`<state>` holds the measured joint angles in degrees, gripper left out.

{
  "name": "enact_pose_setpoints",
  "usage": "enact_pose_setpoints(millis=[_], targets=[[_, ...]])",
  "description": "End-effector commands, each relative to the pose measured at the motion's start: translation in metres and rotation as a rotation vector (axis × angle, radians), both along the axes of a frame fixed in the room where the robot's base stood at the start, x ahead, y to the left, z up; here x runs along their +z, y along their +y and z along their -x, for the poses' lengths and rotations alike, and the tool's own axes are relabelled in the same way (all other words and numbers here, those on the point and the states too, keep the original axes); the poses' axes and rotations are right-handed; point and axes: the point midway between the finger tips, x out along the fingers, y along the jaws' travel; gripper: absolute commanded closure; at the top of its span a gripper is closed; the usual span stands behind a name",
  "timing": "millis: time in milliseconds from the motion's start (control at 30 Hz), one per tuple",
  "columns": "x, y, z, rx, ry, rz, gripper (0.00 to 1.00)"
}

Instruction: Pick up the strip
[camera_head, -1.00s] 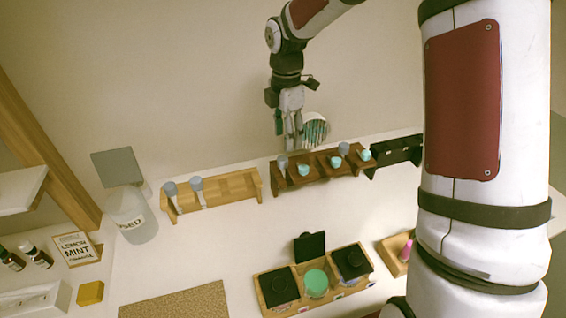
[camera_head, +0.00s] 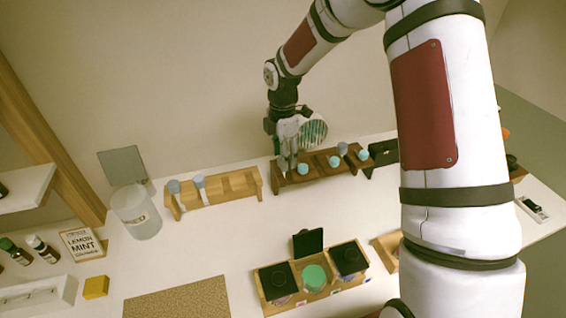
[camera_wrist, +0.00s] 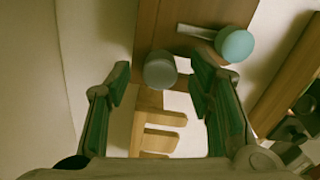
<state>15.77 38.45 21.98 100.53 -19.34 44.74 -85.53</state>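In the wrist view my gripper (camera_wrist: 165,90) is open, with its two green-lined fingers apart. A grey rounded top (camera_wrist: 160,69) shows between the fingertips, at the edge of a dark wooden rack (camera_wrist: 153,25); whatever is below this top is hidden. Nearby, a teal ball top (camera_wrist: 234,45) has a pale, strip-like stem (camera_wrist: 194,32). In the head view my gripper (camera_head: 287,163) points down at the left end of the dark rack (camera_head: 322,172). Teal tops (camera_head: 303,168) and another grey top (camera_head: 342,148) stand along that rack. I cannot tell which piece is the task's strip.
A light wooden rack (camera_head: 225,192) with two grey-topped pieces stands to the left. A clear lettered jar (camera_head: 136,215) is further left.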

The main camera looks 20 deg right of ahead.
Motion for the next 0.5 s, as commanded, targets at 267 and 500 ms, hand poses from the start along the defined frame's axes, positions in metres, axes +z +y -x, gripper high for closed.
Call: enact_pose_setpoints(millis=[267,500], targets=[[0.0003,0.0000,0.0001,0.000,0.000,0.000,0.93],[0.0011,-0.0001,0.0000,0.000,0.000,0.000,0.93]])
